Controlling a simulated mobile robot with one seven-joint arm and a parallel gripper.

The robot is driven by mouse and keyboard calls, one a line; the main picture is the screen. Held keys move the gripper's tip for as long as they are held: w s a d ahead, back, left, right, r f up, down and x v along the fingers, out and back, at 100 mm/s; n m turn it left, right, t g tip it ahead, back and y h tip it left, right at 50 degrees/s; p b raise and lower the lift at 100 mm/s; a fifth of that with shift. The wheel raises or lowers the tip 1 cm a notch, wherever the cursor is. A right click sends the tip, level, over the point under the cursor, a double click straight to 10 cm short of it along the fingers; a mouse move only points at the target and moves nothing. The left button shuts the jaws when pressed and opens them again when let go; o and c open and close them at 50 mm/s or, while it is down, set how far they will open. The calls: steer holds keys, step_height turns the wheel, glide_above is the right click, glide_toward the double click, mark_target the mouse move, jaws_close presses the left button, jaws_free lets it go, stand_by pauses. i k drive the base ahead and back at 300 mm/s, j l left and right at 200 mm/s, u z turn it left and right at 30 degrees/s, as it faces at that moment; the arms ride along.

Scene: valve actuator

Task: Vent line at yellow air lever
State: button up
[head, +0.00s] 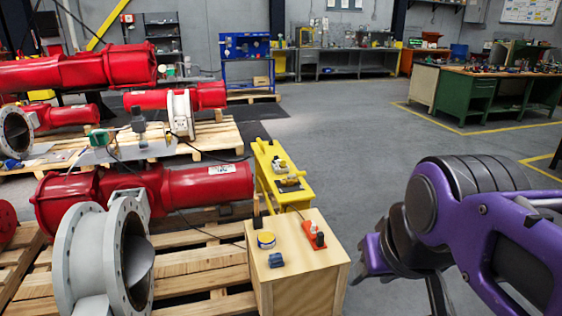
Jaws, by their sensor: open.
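A yellow stand (268,208) stands in the middle of the head view, behind a wooden box. On its top are small metal fittings (290,183) and a small yellow part (280,163) that looks like the air lever. Its exact shape and position are too small to tell. My gripper (366,266) is open and empty at the lower right, on my purple arm. It is to the right of the wooden box and nearer to me than the yellow stand. The arm partly hides its fingers.
The wooden box (297,262) carries a yellow-rimmed round tin (266,240), a blue object (276,260) and a red-based device (315,236). Red actuators and a grey flanged valve (88,262) lie on pallets at left.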

mark_target(304, 173)
steer(key=i+l+z, duration=0.65)
steer(key=z, duration=0.25)
steer(key=i+l+z, duration=0.15)
steer(key=i+z, duration=0.15)
steer(key=z, duration=0.2)
steer(key=i+l+z, duration=0.15)
steer(key=i+z, duration=0.7)
steer(key=i+u, duration=0.25)
steer(key=i, duration=0.25)
steer(key=i+l+u, duration=0.25)
steer(key=i, duration=0.2)
steer(key=i+j+u, duration=0.1)
steer(key=u, duration=0.3)
steer(key=i+u, duration=0.45)
steer(key=u, duration=0.3)
steer(key=i+j+u, duration=0.1)
steer(key=i+u, duration=0.7)
steer(key=u, duration=0.15)
steer(key=i+u, duration=0.3)
steer(key=i, duration=0.2)
steer(key=i+l+u, duration=0.1)
steer(key=i+u, duration=0.25)
steer(key=i, duration=0.15)
